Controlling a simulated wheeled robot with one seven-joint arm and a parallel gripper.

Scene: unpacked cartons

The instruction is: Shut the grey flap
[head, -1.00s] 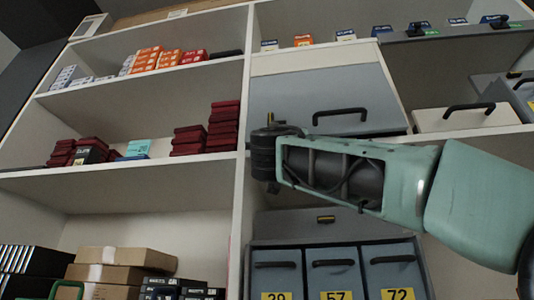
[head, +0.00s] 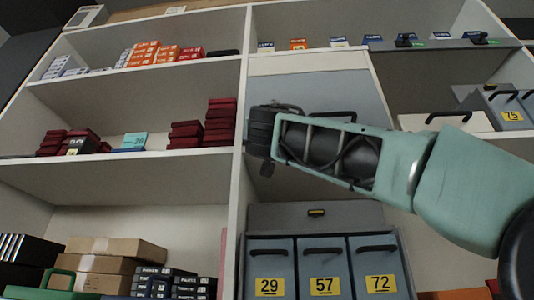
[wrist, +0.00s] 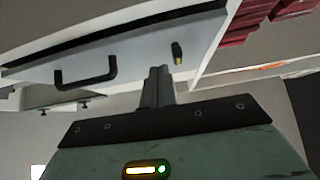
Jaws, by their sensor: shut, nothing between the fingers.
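The grey flap (head: 315,90) is a broad grey panel with a black bar handle (head: 333,117), in the upper bay of the shelving in the head view. My arm covers its lower part there. In the wrist view a grey panel (wrist: 135,55) with a black handle (wrist: 88,75) and a small brass-coloured catch (wrist: 177,53) spans the upper left; it looks like the same flap. My gripper (wrist: 160,72) is shut and empty, its fingertips close to the panel's edge near the catch. I cannot tell whether they touch, nor how far the flap stands open.
Below, grey bins numbered 29 (head: 269,268), 57 (head: 324,268) and 72 (head: 380,266) stand under a grey panel with a catch (head: 316,212). A white upright (head: 240,110) runs beside the flap.

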